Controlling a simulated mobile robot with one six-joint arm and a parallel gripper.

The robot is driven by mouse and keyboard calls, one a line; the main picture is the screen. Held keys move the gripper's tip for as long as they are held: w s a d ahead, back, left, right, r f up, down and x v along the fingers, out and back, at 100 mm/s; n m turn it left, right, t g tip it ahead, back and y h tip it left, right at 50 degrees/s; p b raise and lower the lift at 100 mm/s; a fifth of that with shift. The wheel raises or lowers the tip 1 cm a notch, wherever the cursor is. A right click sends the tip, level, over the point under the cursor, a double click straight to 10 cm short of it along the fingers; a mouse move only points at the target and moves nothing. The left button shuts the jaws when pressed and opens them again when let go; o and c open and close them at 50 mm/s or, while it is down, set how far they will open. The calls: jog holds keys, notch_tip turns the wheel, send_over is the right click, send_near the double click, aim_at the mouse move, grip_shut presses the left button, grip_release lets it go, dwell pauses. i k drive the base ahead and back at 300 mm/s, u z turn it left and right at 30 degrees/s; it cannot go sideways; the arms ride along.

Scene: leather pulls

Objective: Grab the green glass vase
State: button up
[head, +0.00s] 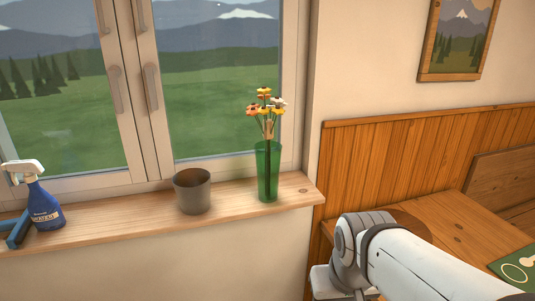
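The green glass vase (268,174) stands upright near the right end of the wooden windowsill (120,219). It holds several flowers (265,105) in yellow, orange and white. My white and grey arm comes in from the lower right of the head view, below and to the right of the vase. My gripper is not clearly visible; only arm links show. Nothing touches the vase.
A grey cup (192,191) stands on the sill left of the vase. A blue spray bottle (44,207) is at the far left. Window handles (151,88) project above the sill. A wooden table (450,228) is at the right, beside wood panelling.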

aim_at(268, 163)
jog(key=z, duration=0.05)
jog(key=i, duration=1.05)
jog(key=z, duration=0.1)
